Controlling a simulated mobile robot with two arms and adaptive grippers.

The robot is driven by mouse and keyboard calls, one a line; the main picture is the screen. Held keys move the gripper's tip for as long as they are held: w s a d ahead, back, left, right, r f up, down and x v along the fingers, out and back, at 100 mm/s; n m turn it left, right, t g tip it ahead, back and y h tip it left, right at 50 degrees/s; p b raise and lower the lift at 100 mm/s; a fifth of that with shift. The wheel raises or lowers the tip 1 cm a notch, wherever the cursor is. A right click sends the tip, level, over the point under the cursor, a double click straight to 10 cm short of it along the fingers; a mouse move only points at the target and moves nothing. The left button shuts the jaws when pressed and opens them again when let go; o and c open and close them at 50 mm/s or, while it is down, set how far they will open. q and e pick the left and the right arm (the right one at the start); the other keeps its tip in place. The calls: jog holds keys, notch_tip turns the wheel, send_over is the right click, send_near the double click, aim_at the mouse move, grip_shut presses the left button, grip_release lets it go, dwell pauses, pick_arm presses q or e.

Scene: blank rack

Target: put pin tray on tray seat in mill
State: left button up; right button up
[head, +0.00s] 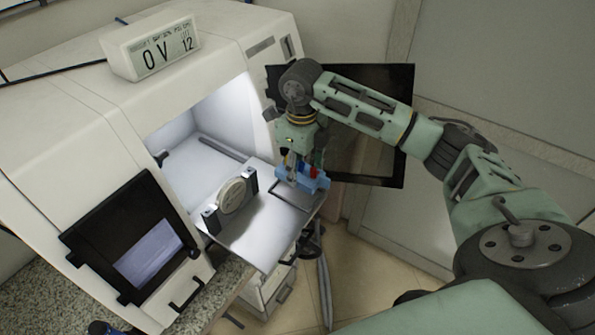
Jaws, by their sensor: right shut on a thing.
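The pin tray (316,183) is a small light-blue tray with a few upright pins, among them a red and a blue one. My right gripper (300,162) points down and is shut on it, over the right part of the mill's pulled-out plate (262,238). I cannot tell whether the tray touches the plate or hangs just above it. The tray seat is not clearly seen; a dark outlined area (283,193) lies on the plate just beside and under the tray. The white mill (75,105) has its lit chamber open. My left gripper is not in view.
A pale round disc (233,194) stands upright in a metal holder on the plate, left of the pin tray. A dark door panel (385,85) stands open behind my right arm. A display box (150,45) sits on top of the mill. The plate's front is clear.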

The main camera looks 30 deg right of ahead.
jog(key=shift+w+a+f, duration=0.1)
jog(key=shift+w+f, duration=0.25)
jog(key=shift+w, duration=0.2)
jog(key=shift+f+p, duration=0.3)
jog(key=shift+p, duration=0.25)
notch_tip(320, 180, down, 3)
jog(key=shift+f+p, duration=0.1)
jog(key=shift+p, duration=0.8)
jog(key=shift+f, duration=0.15)
jog(key=shift+f+b, duration=0.6)
jog(key=shift+b, duration=0.2)
jog(key=o, duration=1.2)
jog(key=shift+r, duration=0.1)
